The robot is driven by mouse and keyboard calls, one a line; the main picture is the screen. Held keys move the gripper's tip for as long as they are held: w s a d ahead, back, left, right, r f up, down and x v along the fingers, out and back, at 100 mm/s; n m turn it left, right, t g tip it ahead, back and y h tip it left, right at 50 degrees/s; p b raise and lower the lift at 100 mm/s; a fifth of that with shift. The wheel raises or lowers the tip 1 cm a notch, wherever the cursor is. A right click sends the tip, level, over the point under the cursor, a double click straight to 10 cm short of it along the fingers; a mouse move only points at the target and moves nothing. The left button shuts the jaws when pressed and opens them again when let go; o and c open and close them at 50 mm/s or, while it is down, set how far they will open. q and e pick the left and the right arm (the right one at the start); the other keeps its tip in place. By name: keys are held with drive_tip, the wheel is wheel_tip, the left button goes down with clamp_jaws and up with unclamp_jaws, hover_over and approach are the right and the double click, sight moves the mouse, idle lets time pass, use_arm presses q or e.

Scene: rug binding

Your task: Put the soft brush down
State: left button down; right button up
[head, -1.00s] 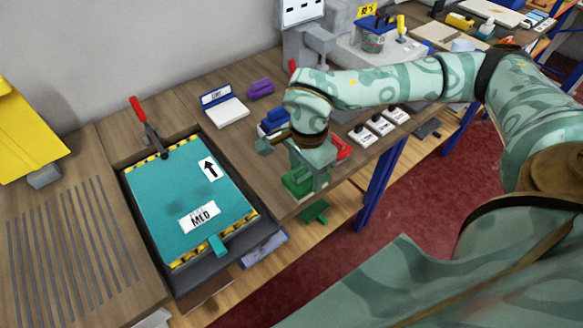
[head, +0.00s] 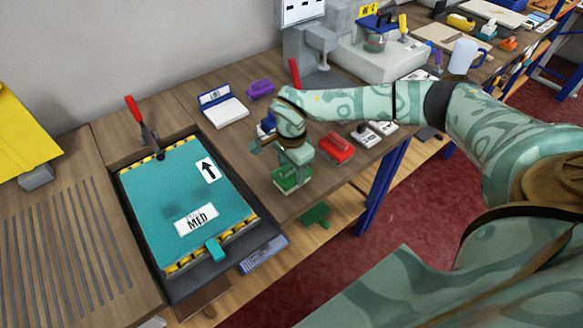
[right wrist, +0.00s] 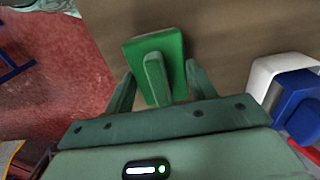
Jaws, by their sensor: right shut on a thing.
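My right gripper (head: 294,163) is shut on the green brush (head: 291,180), close over the front edge of the brown bench. In the right wrist view, the brush's block (right wrist: 172,46) and its raised handle (right wrist: 154,76) sit between the two fingers (right wrist: 158,84). The block shows against the brown bench top, with the red floor to the left. I cannot tell whether the brush touches the bench. My left gripper is not in view.
A teal panel (head: 180,215) marked MED lies in a dark tray left of the brush. A red brush (head: 337,147) and white blocks (head: 366,136) stand to the right. A purple brush (head: 261,88) lies behind. A green piece (head: 315,214) shows below the bench edge.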

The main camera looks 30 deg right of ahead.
drive_tip(key=shift+f, duration=0.1)
drive_tip(key=o, duration=1.1)
wheel_tip(320, 180, up, 12)
drive_tip(key=shift+r+p, duration=0.15)
drive_tip(key=shift+p, duration=0.95)
